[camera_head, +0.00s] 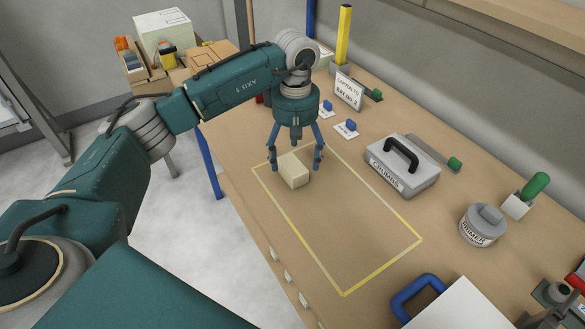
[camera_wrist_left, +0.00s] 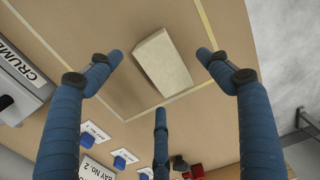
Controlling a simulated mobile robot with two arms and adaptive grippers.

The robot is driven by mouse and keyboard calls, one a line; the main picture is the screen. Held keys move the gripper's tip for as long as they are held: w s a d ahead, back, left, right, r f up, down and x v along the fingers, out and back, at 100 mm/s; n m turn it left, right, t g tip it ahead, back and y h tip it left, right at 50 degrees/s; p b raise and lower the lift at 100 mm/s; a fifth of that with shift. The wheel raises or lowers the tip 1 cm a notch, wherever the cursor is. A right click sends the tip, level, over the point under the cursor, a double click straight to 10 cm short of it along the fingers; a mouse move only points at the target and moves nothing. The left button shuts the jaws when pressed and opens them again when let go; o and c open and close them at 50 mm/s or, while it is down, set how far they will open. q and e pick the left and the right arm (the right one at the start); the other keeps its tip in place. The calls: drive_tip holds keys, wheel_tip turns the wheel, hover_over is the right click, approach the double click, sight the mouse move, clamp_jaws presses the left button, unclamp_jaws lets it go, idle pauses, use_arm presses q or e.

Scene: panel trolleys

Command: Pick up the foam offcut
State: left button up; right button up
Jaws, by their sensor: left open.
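The foam offcut (camera_head: 293,171) is a small cream block lying on the workbench, inside the far end of a yellow-taped rectangle. In the left wrist view the foam offcut (camera_wrist_left: 163,63) sits between the spread fingers. My left gripper (camera_head: 294,162) points down over it with its fingers open around it. In the left wrist view the left gripper (camera_wrist_left: 162,75) shows blue fingers apart from the block, with a third finger below it in the picture. I cannot tell the exact height of the fingertips above the bench. My right gripper is not in view.
A grey case labelled CRUMBS (camera_head: 402,166) stands right of the taped area. A PRIMER tin (camera_head: 483,225), a green-handled tool (camera_head: 533,187) and a card sign (camera_head: 349,90) are on the bench (camera_head: 240,150). The taped rectangle's near part is clear.

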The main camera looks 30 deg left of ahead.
sight(295, 162)
use_arm(q)
drive_tip(key=f, duration=0.3)
drive_tip(key=f+p, duration=0.1)
drive_tip(key=shift+w+a+f, duration=0.15)
drive_tip(key=shift+w, duration=0.1)
drive_tip(key=c, duration=0.8)
